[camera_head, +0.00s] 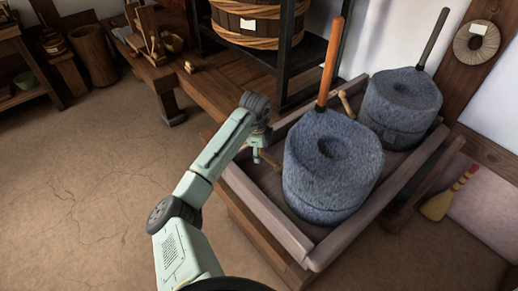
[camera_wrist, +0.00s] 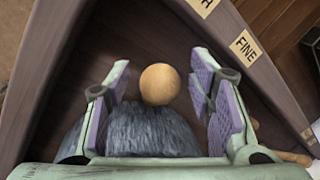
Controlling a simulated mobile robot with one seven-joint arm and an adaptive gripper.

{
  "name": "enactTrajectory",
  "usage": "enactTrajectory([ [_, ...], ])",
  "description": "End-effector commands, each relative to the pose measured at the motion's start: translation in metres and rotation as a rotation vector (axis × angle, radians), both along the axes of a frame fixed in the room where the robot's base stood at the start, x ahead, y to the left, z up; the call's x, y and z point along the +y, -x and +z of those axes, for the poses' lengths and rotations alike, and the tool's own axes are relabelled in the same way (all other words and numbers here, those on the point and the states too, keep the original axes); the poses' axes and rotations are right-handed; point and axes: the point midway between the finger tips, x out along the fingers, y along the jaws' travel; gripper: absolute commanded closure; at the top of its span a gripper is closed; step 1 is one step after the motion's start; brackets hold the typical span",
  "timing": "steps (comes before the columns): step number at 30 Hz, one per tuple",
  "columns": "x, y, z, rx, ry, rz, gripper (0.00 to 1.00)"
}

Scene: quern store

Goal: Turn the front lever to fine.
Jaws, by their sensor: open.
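The front quern (camera_head: 330,165) is a round grey stone with an upright orange handle, standing in a wooden trough (camera_head: 265,208). My gripper (camera_head: 259,152) is at the quern's left side, low over the trough's edge. In the wrist view my gripper (camera_wrist: 161,72) is open, with purple-padded fingers on either side of a round wooden knob (camera_wrist: 160,84), apparently the front lever's end. A gap shows on both sides of the knob. The quern's grey stone (camera_wrist: 150,130) shows below it. A FINE label (camera_wrist: 245,47) is on the trough wall, up and right of the knob.
A second label (camera_wrist: 204,5), partly cut off, is further left along the wall. The back quern (camera_head: 402,100) stands behind, with a wooden peg (camera_head: 346,103) near it. A dark rack with a wooden tub (camera_head: 255,25) stands behind my gripper. Floor is clear at left.

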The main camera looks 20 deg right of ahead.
Motion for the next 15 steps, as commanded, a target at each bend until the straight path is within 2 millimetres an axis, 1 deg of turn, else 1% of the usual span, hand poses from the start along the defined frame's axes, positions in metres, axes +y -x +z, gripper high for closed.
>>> enactTrajectory([
  [8,-0.0002,-0.0002,-0.0021,0.0,0.0,0.0,0.51],
  [15,-0.0002,-0.0002,-0.0018,0.0,0.0,0.0,0.67],
])
